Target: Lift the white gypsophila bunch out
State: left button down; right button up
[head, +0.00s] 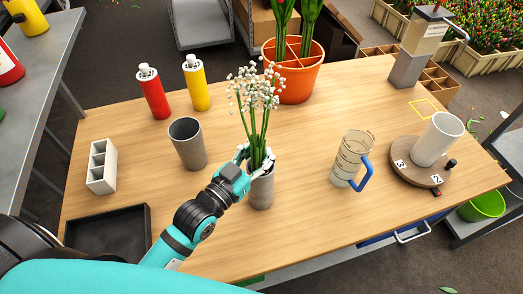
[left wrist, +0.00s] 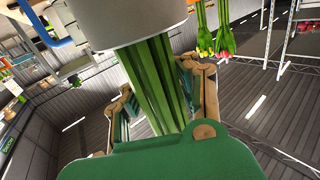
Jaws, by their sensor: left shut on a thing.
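The white gypsophila bunch (head: 256,92) stands upright, with its green stems going down into a grey cylindrical vase (head: 261,190) near the middle of the table. My left gripper (head: 255,160) is shut on the stems just above the vase rim. In the left wrist view, which is upside down, the stems (left wrist: 155,85) run between the fingers of my left gripper (left wrist: 165,98) and into the vase (left wrist: 130,22). The lower stem ends are hidden inside the vase. My right gripper is not in view.
An empty grey vase (head: 187,143) stands to the left. Red (head: 153,92) and yellow (head: 196,83) bottles and an orange pot (head: 293,75) are behind. A clear jug (head: 350,158) stands right, near a round wooden stand (head: 404,172). A black tray (head: 106,230) lies front left.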

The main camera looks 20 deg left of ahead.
pick_arm(q)
notch_tip(320, 180, up, 14)
jog(key=shift+f+p, duration=0.2)
jog(key=shift+p, duration=0.1)
notch_tip(320, 180, up, 14)
jog(key=p, duration=1.3)
jog(key=shift+r+p, duration=0.1)
jog(key=shift+p, duration=0.25)
